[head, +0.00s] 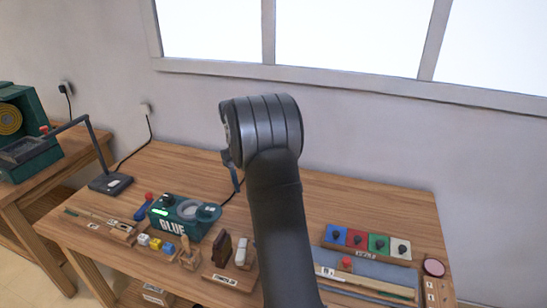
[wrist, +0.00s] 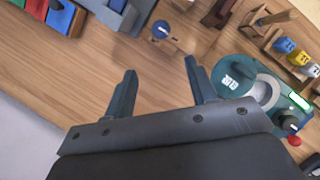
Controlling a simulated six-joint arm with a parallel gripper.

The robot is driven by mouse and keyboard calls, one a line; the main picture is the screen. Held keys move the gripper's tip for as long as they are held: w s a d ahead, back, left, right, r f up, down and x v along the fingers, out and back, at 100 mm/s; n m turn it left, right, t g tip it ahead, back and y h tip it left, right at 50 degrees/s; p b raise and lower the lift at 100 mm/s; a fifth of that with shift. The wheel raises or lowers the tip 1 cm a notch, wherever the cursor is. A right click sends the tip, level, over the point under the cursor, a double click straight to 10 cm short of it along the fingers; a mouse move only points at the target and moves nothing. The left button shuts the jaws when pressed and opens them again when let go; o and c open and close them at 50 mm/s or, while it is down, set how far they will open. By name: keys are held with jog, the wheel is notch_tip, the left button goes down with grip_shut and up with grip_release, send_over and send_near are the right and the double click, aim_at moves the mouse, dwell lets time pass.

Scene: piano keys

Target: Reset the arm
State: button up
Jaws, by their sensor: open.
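My gripper (wrist: 160,82) shows in the wrist view with its two dark fingers apart and nothing between them. It hangs above the wooden tabletop, and bare wood shows between the fingers. In the head view my raised arm stands in the middle and hides most of the gripper. A row of keys (head: 367,242) in blue, red, green and white, each with a dark knob, sits on the right of the table. Part of this row (wrist: 42,14) shows at the top left of the wrist view. My gripper is apart from the keys.
Small coloured cubes (head: 155,244) and wooden pieces (head: 221,247) lie near the front edge. A black lamp (head: 110,183) stands at back left. The back middle is clear.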

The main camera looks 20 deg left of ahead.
jog(key=shift+f, duration=0.1)
jog(key=x, duration=1.7)
jog(key=shift+f, duration=0.15)
